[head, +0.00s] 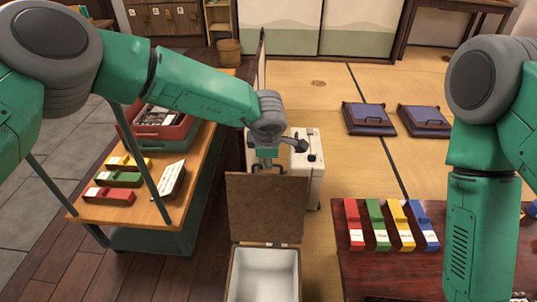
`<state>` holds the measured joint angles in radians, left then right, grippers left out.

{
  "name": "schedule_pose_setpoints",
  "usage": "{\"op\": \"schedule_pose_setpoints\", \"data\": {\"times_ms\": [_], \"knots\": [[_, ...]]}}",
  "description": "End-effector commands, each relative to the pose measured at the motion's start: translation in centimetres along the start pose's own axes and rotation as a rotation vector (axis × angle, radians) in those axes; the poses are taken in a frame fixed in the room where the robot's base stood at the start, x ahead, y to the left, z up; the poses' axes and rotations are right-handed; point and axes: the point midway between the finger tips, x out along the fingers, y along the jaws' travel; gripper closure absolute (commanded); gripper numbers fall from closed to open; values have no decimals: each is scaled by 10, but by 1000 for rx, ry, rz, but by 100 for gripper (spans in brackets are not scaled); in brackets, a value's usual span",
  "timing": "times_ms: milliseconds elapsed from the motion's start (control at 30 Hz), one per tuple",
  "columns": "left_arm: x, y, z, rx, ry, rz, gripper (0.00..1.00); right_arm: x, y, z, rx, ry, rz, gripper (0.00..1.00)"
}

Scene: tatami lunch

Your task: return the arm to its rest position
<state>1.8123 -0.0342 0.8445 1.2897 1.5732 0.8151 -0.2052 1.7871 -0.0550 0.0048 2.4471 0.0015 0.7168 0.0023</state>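My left arm reaches in from the left. Its gripper (268,166) is at the upper edge of the raised brown lid (266,207) of a box. Its finger parts look spread apart, with nothing seen between them. The tips are partly hidden by the lid, and I cannot tell whether they touch it. The box (264,275) below is open, with a pale, empty-looking inside. My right arm hangs down at the right, and its gripper is out of view.
A wooden shelf table (150,212) at left bears a red crate (173,137) and red, green and yellow boxes. A white case (308,178) stands behind the lid. A dark red table (385,270) at lower right holds several coloured boxes. Tatami between is clear up to two purple cushions (368,118).

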Motion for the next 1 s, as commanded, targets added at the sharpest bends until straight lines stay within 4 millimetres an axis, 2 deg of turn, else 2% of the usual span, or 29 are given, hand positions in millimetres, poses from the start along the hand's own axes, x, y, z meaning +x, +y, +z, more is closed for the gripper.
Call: {"op": "schedule_pose_setpoints", "data": {"times_ms": [200, 700, 767, 867, 1000], "knots": [[-15, 0, 0, 0, 2, -1, 69, 0, 0, 0, 0, 0, 0, 60], [-14, -4, -2, 18, 9, 1, 69, -1, 0, -2, 0, -3, 0, 60], [-11, -12, -8, 61, 27, 7, 69, -4, 0, -2, 0, -3, 0, 60], [-2, -36, -28, 205, 76, 24, 69, -13, 0, -2, 0, -3, 0, 60], [10, -93, -72, 519, 143, 39, 69, -32, 0, -4, 0, -3, 0, 60]]}}
